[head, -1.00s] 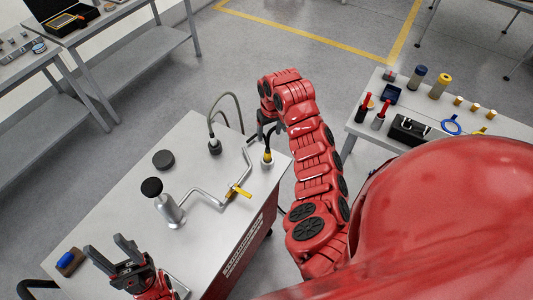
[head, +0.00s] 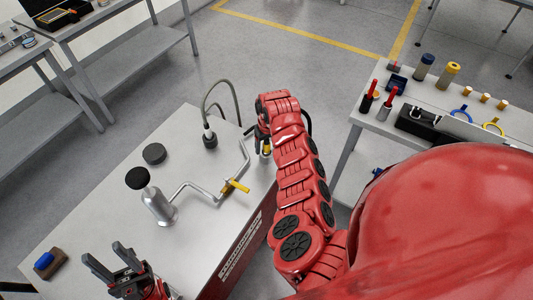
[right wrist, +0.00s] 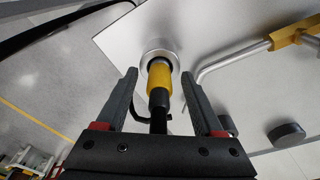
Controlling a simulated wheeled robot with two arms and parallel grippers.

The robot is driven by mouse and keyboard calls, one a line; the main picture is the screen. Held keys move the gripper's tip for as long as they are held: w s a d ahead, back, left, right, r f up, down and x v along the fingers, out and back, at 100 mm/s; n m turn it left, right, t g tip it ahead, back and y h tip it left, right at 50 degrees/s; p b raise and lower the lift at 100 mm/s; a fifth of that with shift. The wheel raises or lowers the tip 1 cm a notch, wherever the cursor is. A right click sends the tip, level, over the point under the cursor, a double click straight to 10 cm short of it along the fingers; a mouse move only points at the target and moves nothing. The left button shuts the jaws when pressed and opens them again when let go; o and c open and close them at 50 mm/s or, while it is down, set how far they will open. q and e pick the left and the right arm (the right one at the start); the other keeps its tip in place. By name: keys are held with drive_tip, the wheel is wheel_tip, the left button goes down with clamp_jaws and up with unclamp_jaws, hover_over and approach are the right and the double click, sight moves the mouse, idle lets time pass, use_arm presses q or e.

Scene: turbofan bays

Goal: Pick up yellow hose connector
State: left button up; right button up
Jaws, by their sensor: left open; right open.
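The yellow hose connector (right wrist: 160,78) stands in a round metal socket (right wrist: 159,51) on the cart top, with a black hose running from its end. In the right wrist view it lies between the two fingers of my right gripper (right wrist: 163,92), which is open, with a gap on each side. In the head view the connector (head: 266,149) shows only in part, beside my right gripper (head: 262,140) near the cart's far right corner. My left gripper (head: 107,265) is open and empty over the cart's near left part.
The cart top (head: 95,215) carries a silver cylinder with a black cap (head: 150,195), a bent pipe with a yellow handle (head: 235,186), a black puck (head: 154,154), a second hose fitting (head: 209,138) and a blue-and-brown block (head: 46,262). A tool table (head: 375,120) stands at the right.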

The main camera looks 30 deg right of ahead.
drive_tip(key=shift+f, duration=0.15)
drive_tip(key=shift+c, duration=0.2)
clamp_jaws()
idle(0.3)
